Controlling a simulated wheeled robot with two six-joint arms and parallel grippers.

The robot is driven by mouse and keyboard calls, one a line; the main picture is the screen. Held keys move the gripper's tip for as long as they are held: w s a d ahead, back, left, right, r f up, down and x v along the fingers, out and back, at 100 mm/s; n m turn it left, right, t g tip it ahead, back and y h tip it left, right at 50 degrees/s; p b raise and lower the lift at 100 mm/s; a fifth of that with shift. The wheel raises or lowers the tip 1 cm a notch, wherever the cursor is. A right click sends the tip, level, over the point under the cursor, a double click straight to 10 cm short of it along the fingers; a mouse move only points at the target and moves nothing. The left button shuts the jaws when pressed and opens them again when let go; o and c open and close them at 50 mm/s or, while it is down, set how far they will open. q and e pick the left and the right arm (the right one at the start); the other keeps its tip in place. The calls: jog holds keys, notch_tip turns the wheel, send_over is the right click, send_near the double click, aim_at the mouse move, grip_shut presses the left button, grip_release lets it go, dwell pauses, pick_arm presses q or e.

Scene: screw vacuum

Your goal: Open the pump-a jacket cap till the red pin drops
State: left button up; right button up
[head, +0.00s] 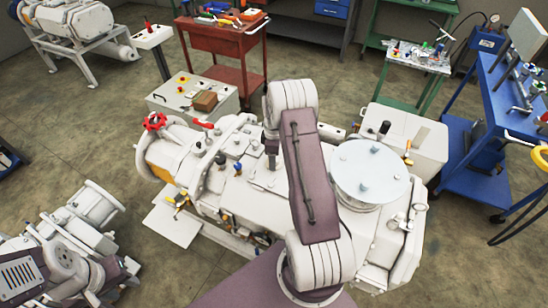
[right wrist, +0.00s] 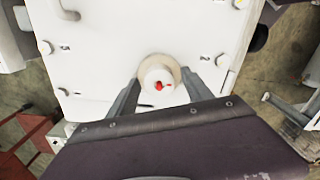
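In the right wrist view a round white cap (right wrist: 154,73) on a beige collar sits on a white panel of the pump. A small red pin (right wrist: 158,86) shows in the cap's middle, with a short red mark beside it. My right gripper (right wrist: 160,80) has one finger on each side of the cap; contact is not clear. In the head view the large white pump (head: 255,185) lies under my arm, which hides part of it, and the cap cannot be made out there. My left gripper (head: 125,272) is at the lower left, its fingers not clear.
A red valve wheel (head: 154,122) stands at the pump's left end. A round plate (head: 370,172) covers its right part. A control box (head: 190,97), a red tool cart (head: 222,38) and a blue cart (head: 495,125) stand around it. Bare floor shows between them.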

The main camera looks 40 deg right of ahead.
notch_tip(320, 180, up, 9)
jog(key=shift+r+b, duration=0.1)
jog(key=shift+b, duration=0.25)
dwell(0.4)
